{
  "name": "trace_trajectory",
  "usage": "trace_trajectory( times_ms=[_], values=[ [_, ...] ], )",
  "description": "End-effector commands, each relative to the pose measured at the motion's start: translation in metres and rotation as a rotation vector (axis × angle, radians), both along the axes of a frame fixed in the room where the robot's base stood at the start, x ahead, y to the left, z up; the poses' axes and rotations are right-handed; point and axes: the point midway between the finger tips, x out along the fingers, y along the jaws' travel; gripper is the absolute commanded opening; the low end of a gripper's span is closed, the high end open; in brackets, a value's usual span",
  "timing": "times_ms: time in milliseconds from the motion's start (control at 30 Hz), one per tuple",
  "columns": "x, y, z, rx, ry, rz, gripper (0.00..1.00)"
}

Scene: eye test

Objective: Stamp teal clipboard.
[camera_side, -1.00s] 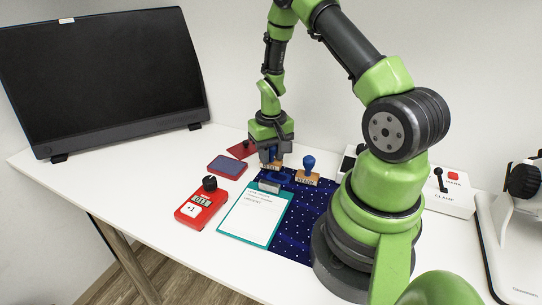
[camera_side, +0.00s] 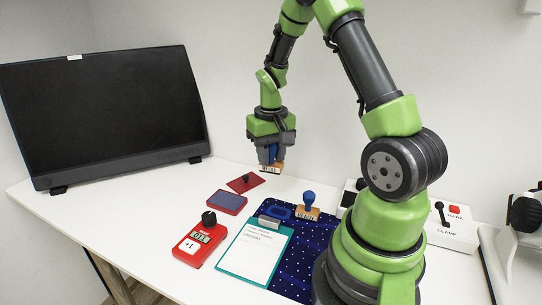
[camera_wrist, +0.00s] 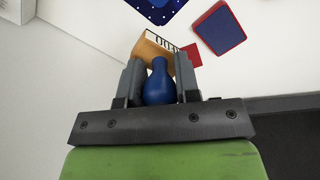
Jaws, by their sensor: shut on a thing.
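The teal clipboard (camera_side: 225,266) lies on the table, its right part on the navy dotted mat (camera_side: 318,236), with a white paper and a grey clip at its far end. Small print and a reddish line show on the paper, too small to read. My gripper (camera_side: 270,152) is shut on the blue handle of a wooden stamp (camera_side: 270,168), held in the air beyond the clipboard's far end. The wrist view shows the stamp's blue handle (camera_wrist: 159,85) between the fingers; its printing face is hidden. A second blue-handled stamp (camera_side: 308,206) stands on the mat.
A red counter (camera_side: 200,240) stands left of the clipboard. A monitor (camera_side: 105,115) is behind left; a clamp control box (camera_side: 450,225) is right.

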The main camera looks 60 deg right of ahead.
Motion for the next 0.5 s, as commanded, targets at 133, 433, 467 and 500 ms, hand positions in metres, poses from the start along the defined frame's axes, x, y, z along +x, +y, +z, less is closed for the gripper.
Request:
trace_trajectory(
  times_ms=[133, 433, 467, 500],
  values=[
    [0.0, 0.0, 0.0, 0.0, 0.0, 0.0, 0.15],
    [0.029, 0.008, -0.007, 0.0, -0.003, -0.025, 0.15],
    [0.037, 0.011, -0.01, 0.001, -0.002, -0.035, 0.15],
    [0.048, 0.016, -0.012, 0.0, -0.003, -0.046, 0.15]
  ],
)
